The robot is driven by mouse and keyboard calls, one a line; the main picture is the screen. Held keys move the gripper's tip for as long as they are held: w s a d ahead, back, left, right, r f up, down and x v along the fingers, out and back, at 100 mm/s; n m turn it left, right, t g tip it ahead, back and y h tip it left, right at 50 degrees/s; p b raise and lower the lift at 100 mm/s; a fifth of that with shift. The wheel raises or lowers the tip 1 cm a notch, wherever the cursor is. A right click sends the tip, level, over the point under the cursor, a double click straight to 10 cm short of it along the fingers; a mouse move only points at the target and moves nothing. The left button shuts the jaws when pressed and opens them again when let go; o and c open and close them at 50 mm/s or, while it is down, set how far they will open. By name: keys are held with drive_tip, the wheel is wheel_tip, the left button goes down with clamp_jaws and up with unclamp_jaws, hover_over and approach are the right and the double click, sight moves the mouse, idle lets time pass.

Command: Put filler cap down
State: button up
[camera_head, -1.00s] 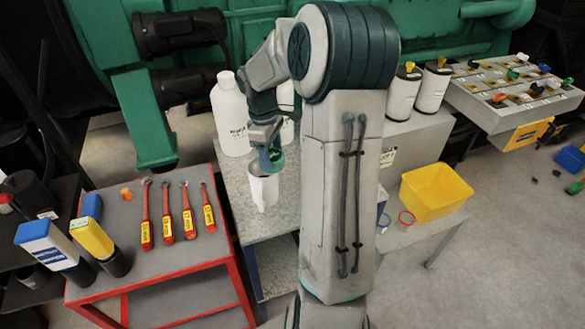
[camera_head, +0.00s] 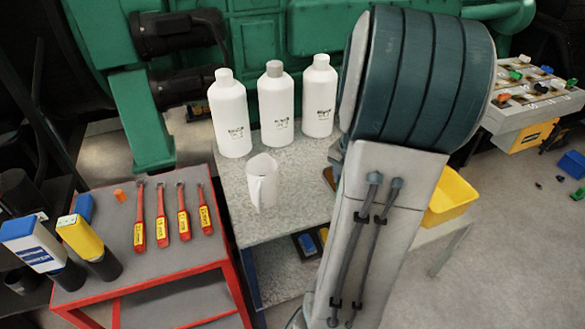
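No filler cap can be made out for certain. A small orange piece (camera_head: 119,195) lies at the back left of the red trolley's top; it may be a cap, but it is too small to tell. My gripper is not in view; my large arm links cover the right of the centre and hide what is behind them. A white open-topped jug (camera_head: 263,185) stands upright on the speckled table (camera_head: 272,222), with nothing touching it. Three white bottles (camera_head: 231,115), (camera_head: 276,97), (camera_head: 319,97) stand behind it, one with a grey top.
The red trolley (camera_head: 170,270) carries several red-handled tools (camera_head: 162,215) and blue and yellow containers. A yellow bin (camera_head: 450,197) is partly hidden by my arm. A panel with coloured knobs (camera_head: 525,95) stands at right. The speckled table's front is clear.

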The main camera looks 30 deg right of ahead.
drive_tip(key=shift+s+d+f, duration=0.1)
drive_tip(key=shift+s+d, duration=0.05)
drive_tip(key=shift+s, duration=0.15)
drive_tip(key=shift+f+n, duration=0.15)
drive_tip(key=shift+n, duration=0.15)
drive_tip(key=b, duration=0.2)
hover_over(315, 198)
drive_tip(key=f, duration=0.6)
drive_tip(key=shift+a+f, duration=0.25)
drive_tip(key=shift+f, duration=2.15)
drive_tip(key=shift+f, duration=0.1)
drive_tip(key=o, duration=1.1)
